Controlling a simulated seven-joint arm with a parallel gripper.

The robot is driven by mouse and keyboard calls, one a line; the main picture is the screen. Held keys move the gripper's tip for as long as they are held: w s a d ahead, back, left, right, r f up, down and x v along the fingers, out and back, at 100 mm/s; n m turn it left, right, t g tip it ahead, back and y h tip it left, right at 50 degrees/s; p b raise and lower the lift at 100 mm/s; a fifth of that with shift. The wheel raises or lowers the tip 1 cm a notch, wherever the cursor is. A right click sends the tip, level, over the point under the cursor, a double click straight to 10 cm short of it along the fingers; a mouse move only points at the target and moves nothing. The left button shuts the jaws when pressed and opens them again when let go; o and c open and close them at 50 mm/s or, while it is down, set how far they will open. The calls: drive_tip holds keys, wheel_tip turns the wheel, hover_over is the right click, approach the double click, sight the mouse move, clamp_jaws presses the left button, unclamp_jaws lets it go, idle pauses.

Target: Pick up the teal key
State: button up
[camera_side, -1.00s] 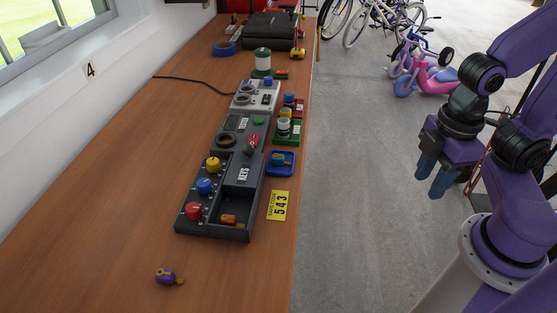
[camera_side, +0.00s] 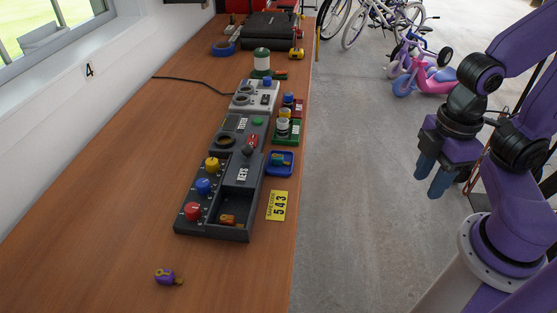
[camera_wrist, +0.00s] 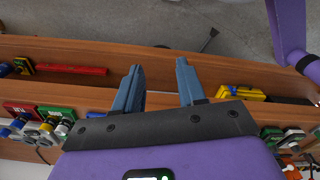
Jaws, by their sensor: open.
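The teal key (camera_side: 277,159) appears to lie in a small blue tray (camera_side: 291,171) on the right side of the bench in the side view; it is small and its shape is hard to make out. My gripper (camera_side: 429,186) hangs beyond the bench's right edge, over the concrete floor, well apart from the tray. Its two blue fingers point down and are spread with nothing between them. In the wrist view my gripper (camera_wrist: 158,64) is also open and empty. I cannot make out the teal key in the wrist view.
A grey key panel (camera_side: 222,164) with yellow, blue and red knobs stands left of the tray. An orange key (camera_side: 228,219) lies in its compartment. A purple key (camera_side: 166,276) lies on the bare near bench (camera_side: 110,240). A yellow 543 label (camera_side: 279,205) lies near the edge.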

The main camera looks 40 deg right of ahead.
drive_tip(key=shift+o, duration=0.2)
drive_tip(key=shift+o, duration=1)
drive_tip(key=m+t+y, duration=0.4)
drive_tip(key=t+y, duration=0.5)
approach(283, 163)
drive_tip(key=w+a, duration=0.1)
drive_tip(key=w, duration=0.1)
drive_tip(key=shift+r+x, duration=0.1)
drive_tip(key=shift+x, duration=1.75)
drive_tip(key=shift+r+x, duration=0.15)
drive_tip(key=shift+x, duration=1.75)
drive_tip(key=shift+a, duration=0.1)
